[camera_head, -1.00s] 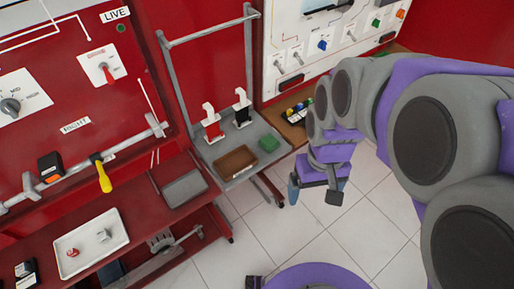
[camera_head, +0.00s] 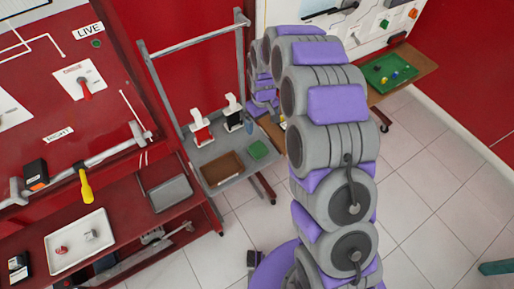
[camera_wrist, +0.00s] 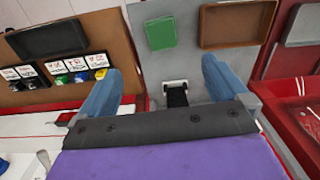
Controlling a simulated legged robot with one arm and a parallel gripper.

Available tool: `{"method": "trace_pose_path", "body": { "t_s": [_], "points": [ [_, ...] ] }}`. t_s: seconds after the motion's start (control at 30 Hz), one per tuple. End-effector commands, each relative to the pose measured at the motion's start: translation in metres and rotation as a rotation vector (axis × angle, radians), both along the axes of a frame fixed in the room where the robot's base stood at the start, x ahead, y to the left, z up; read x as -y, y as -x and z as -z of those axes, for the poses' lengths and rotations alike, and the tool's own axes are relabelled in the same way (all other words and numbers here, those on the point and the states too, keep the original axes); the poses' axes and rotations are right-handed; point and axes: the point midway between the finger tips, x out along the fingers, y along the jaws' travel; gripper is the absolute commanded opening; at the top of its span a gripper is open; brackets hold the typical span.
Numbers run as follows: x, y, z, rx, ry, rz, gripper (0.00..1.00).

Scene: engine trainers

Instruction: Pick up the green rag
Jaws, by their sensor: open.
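The green rag (camera_head: 258,149) is a small folded square lying on the grey side shelf, at the right of a brown tray. It also shows in the wrist view (camera_wrist: 161,32), upper middle, beyond my fingertips. My gripper (camera_wrist: 164,84) is open, its two blue fingers spread with nothing held between them. The rag is apart from the fingers.
The brown tray (camera_head: 222,168) sits beside the rag.

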Motion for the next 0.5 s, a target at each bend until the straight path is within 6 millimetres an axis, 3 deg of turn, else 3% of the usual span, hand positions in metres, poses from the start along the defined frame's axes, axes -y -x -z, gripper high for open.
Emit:
{"method": "trace_pose_path", "body": {
  "t_s": [0.27, 0.5],
  "points": [
    [-0.014, -0.009, 0.022, 0.007, 0.008, -0.022, 1.0],
    [-0.014, -0.008, 0.061, 0.003, 0.01, -0.021, 1.0]
  ]
}}
